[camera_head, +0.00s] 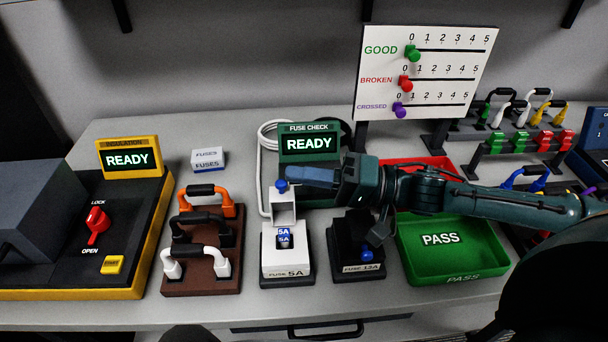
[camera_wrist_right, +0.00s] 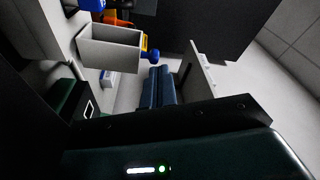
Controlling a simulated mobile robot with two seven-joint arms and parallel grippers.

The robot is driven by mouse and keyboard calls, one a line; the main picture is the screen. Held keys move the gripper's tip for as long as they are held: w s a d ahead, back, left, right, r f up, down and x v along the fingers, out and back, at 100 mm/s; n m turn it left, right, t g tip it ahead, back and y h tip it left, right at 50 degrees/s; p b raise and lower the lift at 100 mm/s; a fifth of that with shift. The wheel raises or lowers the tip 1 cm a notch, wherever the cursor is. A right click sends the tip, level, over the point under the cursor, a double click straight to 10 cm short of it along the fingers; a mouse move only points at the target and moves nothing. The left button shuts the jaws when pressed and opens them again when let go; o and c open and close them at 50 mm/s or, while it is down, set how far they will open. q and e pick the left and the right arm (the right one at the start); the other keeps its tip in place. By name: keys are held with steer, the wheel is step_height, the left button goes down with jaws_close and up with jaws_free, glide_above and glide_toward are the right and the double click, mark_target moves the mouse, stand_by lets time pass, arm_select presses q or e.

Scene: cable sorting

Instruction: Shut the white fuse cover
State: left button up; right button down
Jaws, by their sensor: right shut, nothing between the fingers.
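The white fuse cover (camera_head: 283,207) stands raised at the back of the white 5A fuse holder (camera_head: 287,264), its hollow side facing front. A blue knob (camera_head: 281,186) is at its top. A blue 5A fuse (camera_head: 284,238) shows in the holder below. My right gripper (camera_head: 284,178) is shut and empty, its fingertips close to the knob; I cannot tell if they touch. In the right wrist view, the shut fingers (camera_wrist_right: 158,86) point toward the blue knob (camera_wrist_right: 151,55) beside the open white cover (camera_wrist_right: 110,46). My left gripper is not in view.
A green PASS tray (camera_head: 458,265) lies farther right. The FUSE CHECK display (camera_head: 310,147) is behind. A cable rack (camera_head: 201,284) stands to the left.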

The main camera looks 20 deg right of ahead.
stand_by(0.3)
steer(key=shift+d, duration=0.1)
steer(key=v, duration=1.3)
steer(key=shift+s, duration=0.15)
